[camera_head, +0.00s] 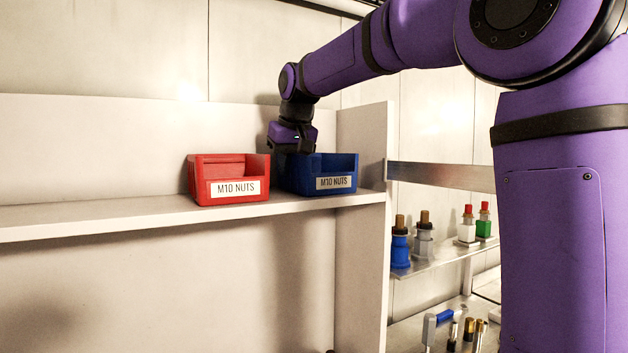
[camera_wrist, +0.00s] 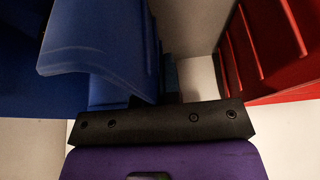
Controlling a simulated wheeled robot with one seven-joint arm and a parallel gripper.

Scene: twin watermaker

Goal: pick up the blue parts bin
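The blue parts bin (camera_head: 318,184), labelled "M10 NUTS", sits on the white shelf (camera_head: 110,219) at its right end. My gripper (camera_head: 291,149) is at the bin's upper left rear, pointing down at the left wall. In the wrist view the blue bin (camera_wrist: 100,40) fills the left and upper left, close against the dark gripper body (camera_wrist: 165,98). The fingertips are mostly hidden by the bin, so I cannot tell whether they are closed on its wall.
A red bin (camera_head: 215,187), also labelled "M10 NUTS", stands just left of the blue bin; it also shows in the wrist view (camera_wrist: 265,50). A white upright panel (camera_head: 372,160) closes the shelf on the right. Several small bottles (camera_head: 424,240) stand on a lower shelf beyond. The shelf's left part is clear.

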